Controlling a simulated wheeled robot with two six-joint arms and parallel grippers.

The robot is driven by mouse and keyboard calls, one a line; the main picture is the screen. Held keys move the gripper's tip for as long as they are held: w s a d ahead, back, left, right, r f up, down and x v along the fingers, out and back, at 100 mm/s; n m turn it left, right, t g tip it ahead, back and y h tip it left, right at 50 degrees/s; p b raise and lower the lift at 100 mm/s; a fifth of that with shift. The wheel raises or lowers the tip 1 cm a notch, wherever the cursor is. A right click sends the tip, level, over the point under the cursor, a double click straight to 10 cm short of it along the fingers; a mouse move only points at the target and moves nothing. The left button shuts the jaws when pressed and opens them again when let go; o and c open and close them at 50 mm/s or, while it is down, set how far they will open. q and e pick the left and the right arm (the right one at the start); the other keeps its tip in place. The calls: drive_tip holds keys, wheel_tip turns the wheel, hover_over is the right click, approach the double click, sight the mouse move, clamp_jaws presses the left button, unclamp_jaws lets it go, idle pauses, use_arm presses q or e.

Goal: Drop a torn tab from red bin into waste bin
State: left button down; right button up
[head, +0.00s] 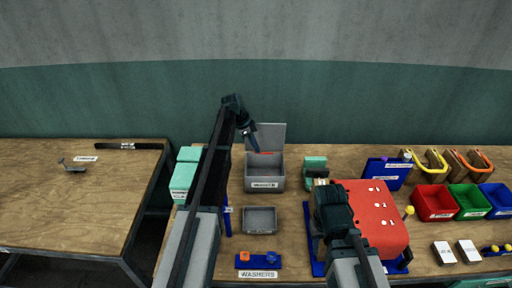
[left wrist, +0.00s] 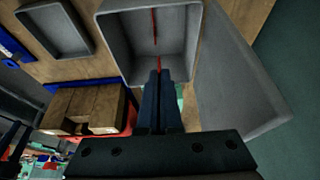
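The waste bin (head: 264,184) is a grey open box with a raised lid, mid-table; its label is too small to read surely. My left gripper (head: 256,146) is over its back part. In the left wrist view the fingers (left wrist: 159,76) are shut on a thin red torn tab (left wrist: 158,62), which sticks out over the bin's opening (left wrist: 110,50). Another thin red strip (left wrist: 154,26) shows inside the bin. The red bin (head: 435,204) stands on the right; its contents are unclear. My right arm's dark end is in front of the red press; its fingertips are hidden.
A red press (head: 375,215) stands right of centre. A small grey tray (head: 260,220) lies in front of the waste bin. Green (head: 468,203) and blue (head: 498,198) bins stand beside the red one. Teal boxes (head: 184,178) are left of my left arm.

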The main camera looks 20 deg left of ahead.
use_arm(q)
drive_tip(key=c, duration=1.5)
unclamp_jaws()
drive_tip(key=o, duration=0.5)
drive_tip(key=p+v, duration=1.2)
drive_tip(key=v, duration=0.2)
drive_tip(key=shift+f+p, duration=0.1)
drive_tip(key=shift+p, duration=0.25)
drive_tip(key=shift+s, duration=0.1)
